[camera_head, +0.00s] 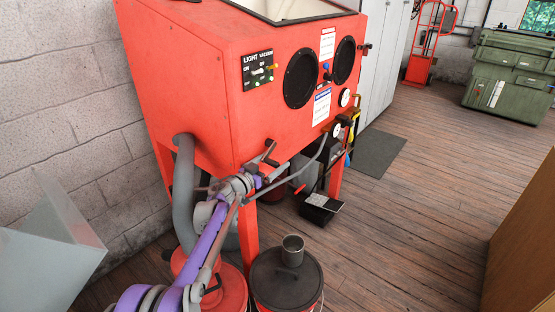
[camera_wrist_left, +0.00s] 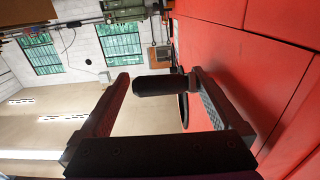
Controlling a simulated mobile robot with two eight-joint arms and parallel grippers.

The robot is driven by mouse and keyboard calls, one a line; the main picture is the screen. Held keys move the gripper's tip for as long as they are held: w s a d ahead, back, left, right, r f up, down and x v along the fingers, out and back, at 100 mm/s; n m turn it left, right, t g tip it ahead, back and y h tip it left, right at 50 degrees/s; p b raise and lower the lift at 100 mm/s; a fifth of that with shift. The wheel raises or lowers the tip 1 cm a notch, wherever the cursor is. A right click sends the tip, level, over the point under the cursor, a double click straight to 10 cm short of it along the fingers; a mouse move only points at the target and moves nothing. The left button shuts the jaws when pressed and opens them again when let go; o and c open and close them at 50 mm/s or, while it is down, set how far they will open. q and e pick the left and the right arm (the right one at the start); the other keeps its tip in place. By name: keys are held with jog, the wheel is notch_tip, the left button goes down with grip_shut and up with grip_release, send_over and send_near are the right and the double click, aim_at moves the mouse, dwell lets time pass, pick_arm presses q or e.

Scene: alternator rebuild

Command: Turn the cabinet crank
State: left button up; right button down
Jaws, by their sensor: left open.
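The red cabinet (camera_head: 220,85) stands at the centre of the head view, with two round black ports on its sloped front. My left gripper (camera_head: 268,166) is at the cabinet's lower front edge. In the left wrist view my left gripper (camera_wrist_left: 160,76) is open, with its two fingers spread. A dark cylindrical handle (camera_wrist_left: 155,85), apparently the crank's, lies across the gap near the fingertips, closer to the right finger. Whether it touches that finger is unclear. The crank's arm is mostly hidden. The cabinet's red side fills the right of the wrist view. My right gripper is not in view.
A lidded bucket (camera_head: 287,284) with a metal cup (camera_head: 292,250) and a red drum (camera_head: 222,290) stand below my left arm. A grey hose (camera_head: 184,190) hangs from the cabinet. A dark mat (camera_head: 378,154) and open wooden floor lie to the right.

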pick_arm(q)
jog(key=shift+x, duration=1.4)
jog(key=shift+d, duration=0.1)
grip_shut()
